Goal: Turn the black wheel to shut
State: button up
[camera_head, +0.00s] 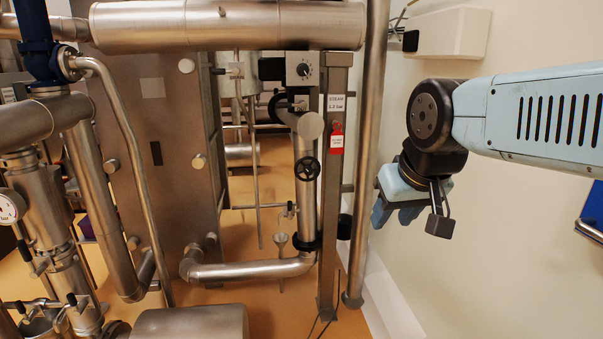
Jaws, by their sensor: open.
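The black wheel (307,169) is a small spoked handwheel on a vertical steel pipe, near the middle of the view. It faces me, and nothing covers it. My gripper (394,215) hangs to the right of the wheel and a little lower, in front of the pale wall. Its blue-grey fingers point down and look apart and empty. Clear space and a steel post lie between my gripper and the wheel in the picture. How far apart they are in depth I cannot tell.
A steel post with a steam label (336,103) and a red tag (337,138) stands just right of the wheel. A tall steel pipe (370,150) runs between post and gripper. A thick horizontal pipe (230,26) crosses the top.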

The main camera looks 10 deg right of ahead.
aim_at(307, 170)
jog(key=u, duration=0.05)
jog(key=i, duration=0.9)
jog(key=z, duration=0.1)
